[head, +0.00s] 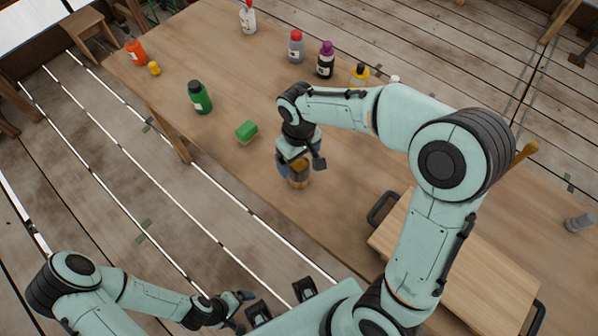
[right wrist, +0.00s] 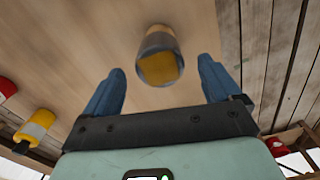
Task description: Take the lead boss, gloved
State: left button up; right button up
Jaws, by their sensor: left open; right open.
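My right gripper (head: 297,163) is over the table, pointing down at a short grey cylinder with an ochre-yellow end (head: 299,181). In the right wrist view the cylinder (right wrist: 158,58) lies ahead of and between the open blue fingers (right wrist: 160,88), with clear gaps to both sides. I cannot tell if this cylinder is the lead boss. Another small grey cylindrical piece (head: 580,221) is at the far right of the table. My left gripper (head: 240,308) is open and empty, low at the bottom of the head view, away from the table.
A green block (head: 247,131) and a green bottle (head: 200,97) are left of my right gripper. Several bottles, including a red-capped one (head: 296,46) and a purple-topped one (head: 325,60), stand farther back. A black-handled wooden board (head: 470,270) lies right. The table's front edge is close.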

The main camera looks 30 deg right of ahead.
aim_at(298, 164)
notch_tip(298, 164, down, 5)
jog(key=shift+f, duration=0.1)
jog(key=c, duration=1.2)
jog(key=shift+r, duration=0.2)
